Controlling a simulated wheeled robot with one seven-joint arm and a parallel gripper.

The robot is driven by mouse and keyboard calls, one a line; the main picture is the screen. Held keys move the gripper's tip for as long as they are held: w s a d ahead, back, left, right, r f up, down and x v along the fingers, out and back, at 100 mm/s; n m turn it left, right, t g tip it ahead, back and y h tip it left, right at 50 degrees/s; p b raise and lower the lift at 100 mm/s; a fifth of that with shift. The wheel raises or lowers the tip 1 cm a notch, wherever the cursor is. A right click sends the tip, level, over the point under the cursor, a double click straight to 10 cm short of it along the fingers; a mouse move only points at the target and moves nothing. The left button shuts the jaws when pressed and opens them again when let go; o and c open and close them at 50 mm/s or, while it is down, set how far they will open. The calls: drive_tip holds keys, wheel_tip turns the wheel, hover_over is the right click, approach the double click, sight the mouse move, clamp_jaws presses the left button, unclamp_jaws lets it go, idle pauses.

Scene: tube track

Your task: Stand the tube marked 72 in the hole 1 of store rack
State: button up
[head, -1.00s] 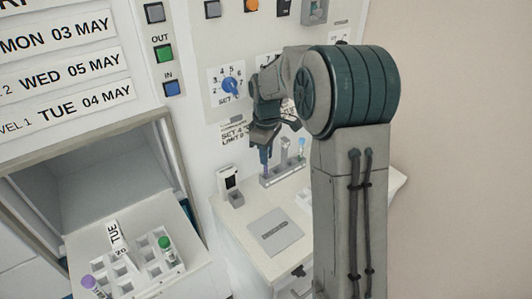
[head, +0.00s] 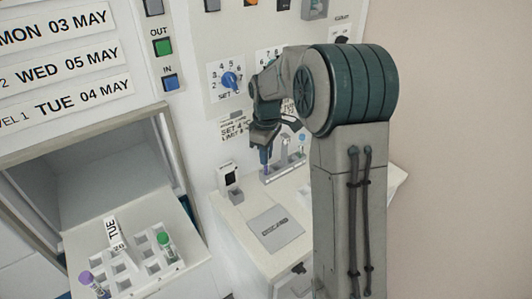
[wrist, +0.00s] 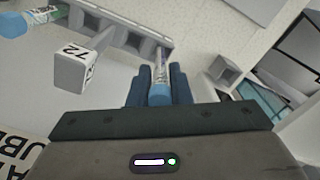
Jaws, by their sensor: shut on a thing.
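My gripper (head: 265,145) is shut on a blue-capped tube (wrist: 160,92). The tube also shows in the head view (head: 264,162), upright at the left end of a small grey rack (head: 287,172). Its lower end is at the rack's end; I cannot tell whether it is seated. I read no number on it. Another blue-capped tube (wrist: 14,24) is at the rack's far end. A white rack with several holes (head: 150,262) stands at lower left, with a TUE sign.
A purple-capped tube (head: 87,279) and a green-capped tube (head: 165,241) stand in the white rack. A small black-and-white device (head: 229,178) is left of the grey rack. A grey plate (head: 275,228) lies on the counter in front. A control panel rises behind.

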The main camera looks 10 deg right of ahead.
drive_tip(key=shift+f, duration=0.45)
drive_tip(key=o, duration=0.9)
drive_tip(key=shift+r+b, duration=0.5)
drive_tip(key=shift+r, duration=3.25)
